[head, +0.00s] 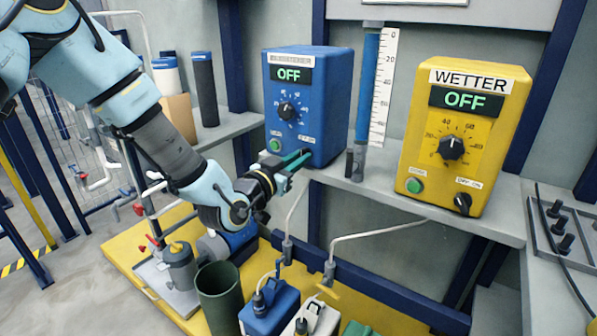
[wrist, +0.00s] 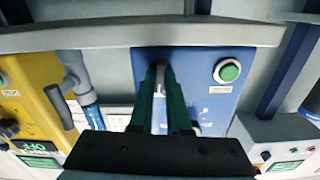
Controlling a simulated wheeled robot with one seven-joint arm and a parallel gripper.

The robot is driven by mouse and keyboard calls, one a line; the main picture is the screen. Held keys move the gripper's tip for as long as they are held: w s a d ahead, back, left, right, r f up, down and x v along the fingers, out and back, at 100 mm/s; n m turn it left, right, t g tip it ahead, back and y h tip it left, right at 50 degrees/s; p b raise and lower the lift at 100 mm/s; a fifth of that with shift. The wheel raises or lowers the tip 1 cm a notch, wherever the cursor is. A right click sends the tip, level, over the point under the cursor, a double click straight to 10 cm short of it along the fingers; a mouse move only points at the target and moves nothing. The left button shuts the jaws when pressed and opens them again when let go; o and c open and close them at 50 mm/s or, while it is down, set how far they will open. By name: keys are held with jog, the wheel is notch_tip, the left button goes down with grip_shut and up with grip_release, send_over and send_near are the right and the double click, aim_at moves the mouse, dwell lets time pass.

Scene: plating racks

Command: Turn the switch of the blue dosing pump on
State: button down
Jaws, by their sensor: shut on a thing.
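The blue dosing pump (head: 325,90) stands on the grey shelf, and its display (head: 290,74) reads OFF. A dial (head: 287,111) and a green button (head: 275,146) are on its front. My gripper (head: 301,157) is at the lower right of that front, under the small switch label. In the wrist view, my gripper's green fingers (wrist: 165,82) reach the blue face and are shut on the switch, which is mostly hidden between them. The pump's green button (wrist: 229,72) shows to their right. The switch's exact angle cannot be made out.
The yellow WETTER pump (head: 465,125) also reads OFF, with its own dial and black switch. A blue tube with a scale (head: 368,90) stands between the pumps. Below are canisters (head: 270,305), a dark green bin (head: 218,290) and bent pipes. The shelf edge (head: 345,188) runs close under my gripper.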

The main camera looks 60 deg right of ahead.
jog(key=shift+f+m+b, duration=0.15)
jog(key=shift+m+b, duration=2.65)
jog(key=shift+b, duration=0.35)
jog(key=c, duration=0.9)
grip_release()
jog(key=a, duration=0.7)
jog(key=a+b, duration=0.1)
jog(key=a, duration=0.3)
jog(key=shift+w, duration=0.3)
